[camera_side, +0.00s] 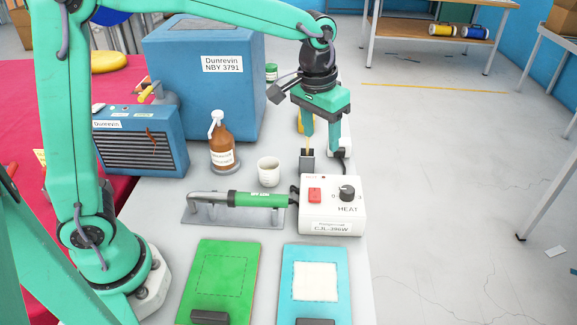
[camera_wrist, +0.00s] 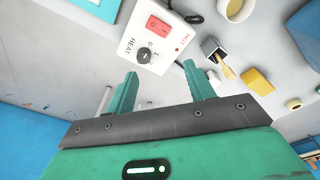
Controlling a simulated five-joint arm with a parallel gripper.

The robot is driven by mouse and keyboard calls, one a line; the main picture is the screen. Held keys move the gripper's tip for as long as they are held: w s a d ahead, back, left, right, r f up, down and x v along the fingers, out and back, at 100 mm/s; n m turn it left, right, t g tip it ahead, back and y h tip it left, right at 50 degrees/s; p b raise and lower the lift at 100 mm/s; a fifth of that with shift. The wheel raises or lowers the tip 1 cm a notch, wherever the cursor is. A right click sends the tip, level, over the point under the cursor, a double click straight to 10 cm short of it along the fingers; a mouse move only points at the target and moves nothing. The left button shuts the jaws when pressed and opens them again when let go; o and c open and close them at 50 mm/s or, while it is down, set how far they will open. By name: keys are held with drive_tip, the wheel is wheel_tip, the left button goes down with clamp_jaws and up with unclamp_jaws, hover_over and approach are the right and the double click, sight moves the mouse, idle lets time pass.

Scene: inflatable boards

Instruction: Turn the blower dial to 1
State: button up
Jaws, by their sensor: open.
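The white control box (camera_side: 331,226) has a red switch (camera_side: 315,195), the word HEAT and a black dial (camera_side: 347,193) on its top. The dial also shows in the wrist view (camera_wrist: 145,57), with numerals around it; I cannot read its setting for certain. The green-handled blower (camera_side: 258,200) lies on a metal stand beside the box, on the left. My gripper (camera_side: 321,147) is open and points down above the bench, behind the box. In the wrist view my open, empty fingers (camera_wrist: 159,72) are apart from the dial, which lies beyond them.
A dark holder (camera_side: 307,164) with a brush stands just behind the box, near my left finger. A white cup (camera_side: 268,174) and brown spray bottle (camera_side: 221,146) stand to the left. Green (camera_side: 222,262) and blue (camera_side: 341,273) boards lie in front. Open floor lies right.

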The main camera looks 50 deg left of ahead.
drive_tip(key=g, duration=0.1)
hover_over(348, 189)
wheel_tip(348, 189, down, 6)
drive_tip(key=shift+f, duration=0.2)
drive_tip(key=shift+f, duration=0.1)
drive_tip(key=shift+f, duration=3.8)
drive_tip(key=shift+c, duration=0.4)
drive_tip(key=c, duration=0.9)
